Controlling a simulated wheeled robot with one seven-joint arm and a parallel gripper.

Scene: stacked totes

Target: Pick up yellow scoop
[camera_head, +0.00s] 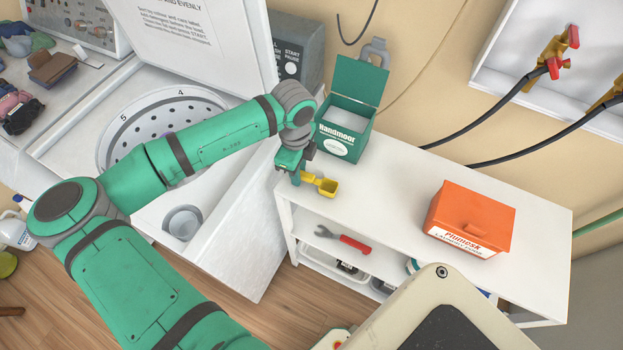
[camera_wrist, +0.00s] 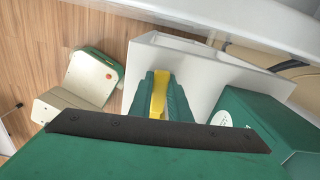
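The yellow scoop (camera_head: 327,187) is over the near left corner of the white shelf's top in the head view, its cup pointing right. My gripper (camera_head: 296,177) points down at its left end, where the handle is. In the wrist view, the yellow handle (camera_wrist: 159,95) lies between my green fingers (camera_wrist: 160,98), which press close on both sides of it. My gripper is shut on the scoop. The cup is hidden in the wrist view. I cannot tell whether the scoop touches the shelf top.
An open green box (camera_head: 343,133) of white powder stands just behind my gripper. An orange box (camera_head: 470,218) stands farther right on the white shelf (camera_head: 395,190). A red-handled wrench (camera_head: 343,239) lies on the level below. An open washer (camera_head: 165,112) is at left. The shelf top between the boxes is clear.

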